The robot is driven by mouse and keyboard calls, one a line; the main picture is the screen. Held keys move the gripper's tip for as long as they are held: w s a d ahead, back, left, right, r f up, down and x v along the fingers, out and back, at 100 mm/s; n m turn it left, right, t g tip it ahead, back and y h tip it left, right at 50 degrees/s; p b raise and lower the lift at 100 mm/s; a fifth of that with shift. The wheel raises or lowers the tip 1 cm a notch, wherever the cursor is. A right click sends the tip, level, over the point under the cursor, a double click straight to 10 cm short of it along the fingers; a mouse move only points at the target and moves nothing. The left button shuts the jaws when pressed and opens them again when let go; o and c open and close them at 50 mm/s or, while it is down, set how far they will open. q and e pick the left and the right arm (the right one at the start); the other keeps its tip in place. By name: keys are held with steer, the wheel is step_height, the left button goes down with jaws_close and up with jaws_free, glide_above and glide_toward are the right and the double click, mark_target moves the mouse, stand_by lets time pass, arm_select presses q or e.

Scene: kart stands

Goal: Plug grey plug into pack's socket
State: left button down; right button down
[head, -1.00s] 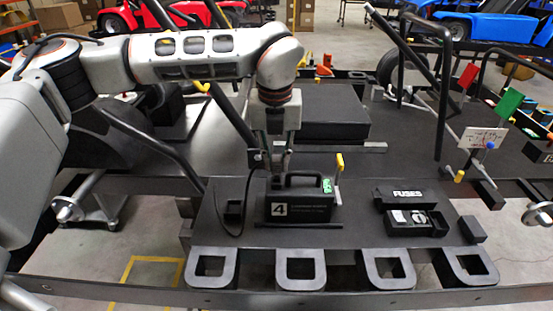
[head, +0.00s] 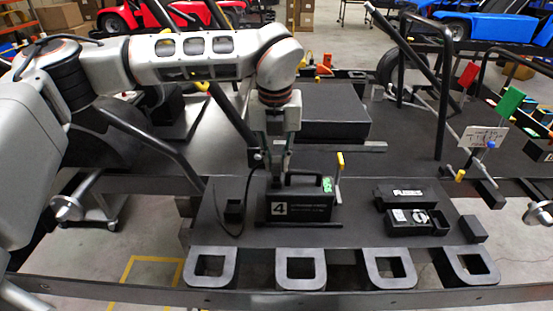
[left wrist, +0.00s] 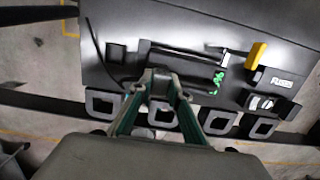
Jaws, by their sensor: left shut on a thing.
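The pack (head: 302,207) is a black box with a top handle, a "4" label and a green display; it stands upright on the dark deck. It also shows in the left wrist view (left wrist: 190,62). My left gripper (head: 275,178) points down at the pack's left end, by the handle. In the left wrist view its fingers (left wrist: 160,87) are closed around a small grey thing, seemingly the grey plug, mostly hidden between them. A black cable (head: 246,200) loops from the deck up towards the fingertips. I cannot make out the socket. My right gripper is not in view.
A yellow-handled lever (head: 340,165) stands just right of the pack. A fuse lid (head: 402,194) and an open fuse box (head: 412,222) lie further right. A small black block (head: 234,208) sits left of the pack. Black frame tubes rise behind.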

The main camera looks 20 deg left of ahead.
mark_target(276, 163)
arm_select(q)
steer(key=shift+f+b, duration=0.4)
steer(key=shift+f, duration=0.3)
steer(key=c, duration=1.8)
jaws_free()
steer(key=r, duration=0.4)
steer(key=s+r, duration=0.1)
steer(key=r, duration=0.7)
steer(key=shift+s+d, duration=0.15)
steer(key=shift+s, duration=0.05)
